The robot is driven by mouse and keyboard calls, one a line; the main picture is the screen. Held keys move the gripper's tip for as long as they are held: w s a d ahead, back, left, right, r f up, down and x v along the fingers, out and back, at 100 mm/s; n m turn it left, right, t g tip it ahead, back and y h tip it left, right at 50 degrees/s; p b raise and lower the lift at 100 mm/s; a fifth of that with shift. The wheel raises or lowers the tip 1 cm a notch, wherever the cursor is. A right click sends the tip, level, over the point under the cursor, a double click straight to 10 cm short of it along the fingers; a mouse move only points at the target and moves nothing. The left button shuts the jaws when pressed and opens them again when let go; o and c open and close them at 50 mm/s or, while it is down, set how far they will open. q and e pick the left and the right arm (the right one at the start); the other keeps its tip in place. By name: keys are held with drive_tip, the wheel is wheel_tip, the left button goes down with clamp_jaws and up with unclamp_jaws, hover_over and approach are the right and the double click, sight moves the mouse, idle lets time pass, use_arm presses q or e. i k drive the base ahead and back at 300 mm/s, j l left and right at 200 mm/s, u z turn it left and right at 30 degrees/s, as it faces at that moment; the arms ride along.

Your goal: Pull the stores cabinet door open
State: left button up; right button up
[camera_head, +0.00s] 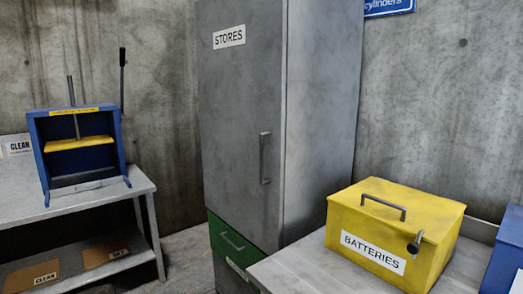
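The stores cabinet (325,110) is tall and grey and stands in the middle of the view. Its door (235,110) carries a white "STORES" label (229,37) near the top and looks shut. A grey vertical bar handle (265,158) sits on the right side of the door, at about mid height. A green drawer front (230,243) with its own bar handle is below the door. Neither of my grippers shows in this view.
A yellow "BATTERIES" box (395,232) with a top handle stands on a grey bench (300,268) at front right, close to the cabinet. A blue press (80,150) stands on a grey shelf table (30,213) at left. A blue object (507,250) is at the right edge.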

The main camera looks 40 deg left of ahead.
sight(241, 45)
drive_tip(key=i+j, duration=0.15)
drive_tip(key=j, duration=0.3)
drive_tip(key=i+j, duration=0.1)
drive_tip(key=j, duration=0.3)
drive_tip(key=i+j, duration=0.15)
drive_tip(key=j, duration=0.3)
drive_tip(key=i+j, duration=0.15)
drive_tip(key=j, duration=0.3)
